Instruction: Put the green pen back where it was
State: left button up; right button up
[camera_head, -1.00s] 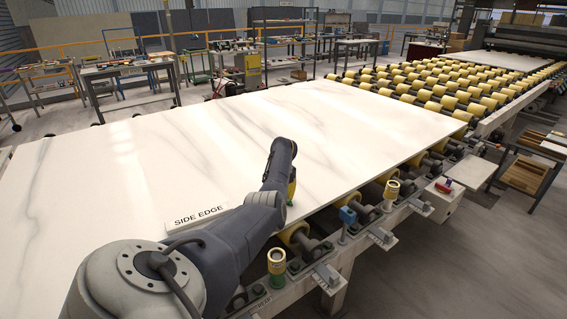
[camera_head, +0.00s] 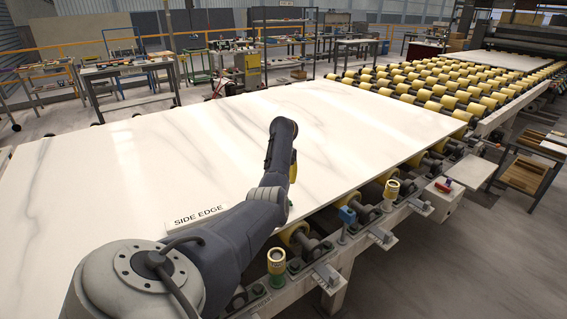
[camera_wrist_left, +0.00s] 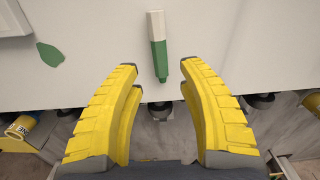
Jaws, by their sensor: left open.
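The green pen (camera_wrist_left: 159,58) shows in the left wrist view on the pale slab, near the slab's edge. It has a white end and a green end, and the green end points towards the gripper. My left gripper (camera_wrist_left: 158,72) is open, with yellow fingers on either side of the pen's green end in the picture; no contact shows. In the head view my left gripper (camera_head: 293,167) is mostly hidden behind my own arm, above the slab's near edge. A flat green patch (camera_wrist_left: 50,54) lies on the slab left of the pen. My right gripper is not in view.
The white marble slab (camera_head: 330,130) is wide and mostly clear. Along the near edge are yellow rollers (camera_head: 295,234), a yellow-topped post (camera_head: 276,262) and a blue fitting (camera_head: 347,215).

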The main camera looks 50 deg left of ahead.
pick_arm(q)
jog(key=shift+r, duration=2.15)
